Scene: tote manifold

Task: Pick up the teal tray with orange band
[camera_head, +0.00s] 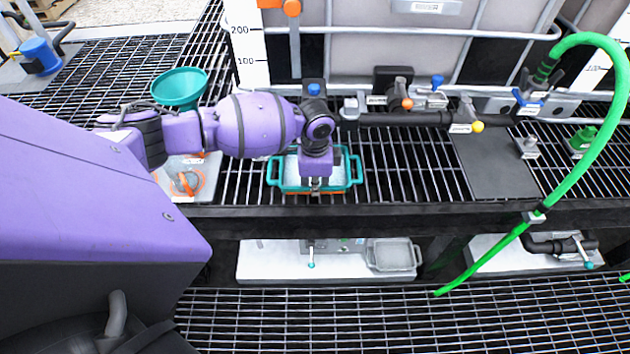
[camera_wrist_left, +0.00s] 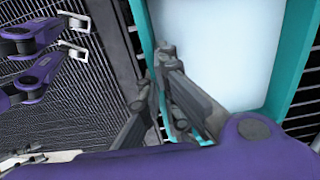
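The teal tray (camera_head: 291,186) stands on the dark grating in the middle of the head view, with a handle at each end and a pale inside. Its orange band (camera_head: 330,191) shows low on the front side. My left gripper (camera_head: 315,186) is at the middle of the tray's front side. In the left wrist view, its fingers (camera_wrist_left: 153,82) close on the tray's teal wall (camera_wrist_left: 146,35), one on each side; the exact contact is partly hidden. My right gripper (camera_wrist_left: 76,36) appears at the upper left of the left wrist view, fingers apart and empty.
A teal funnel (camera_head: 180,86) and a pale plate with an orange ring (camera_head: 186,183) lie left of the tray. Black piping (camera_head: 405,119) with valves runs behind it. A green hose (camera_head: 590,150) arcs down at right. A grey tray (camera_head: 393,255) sits on a lower shelf.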

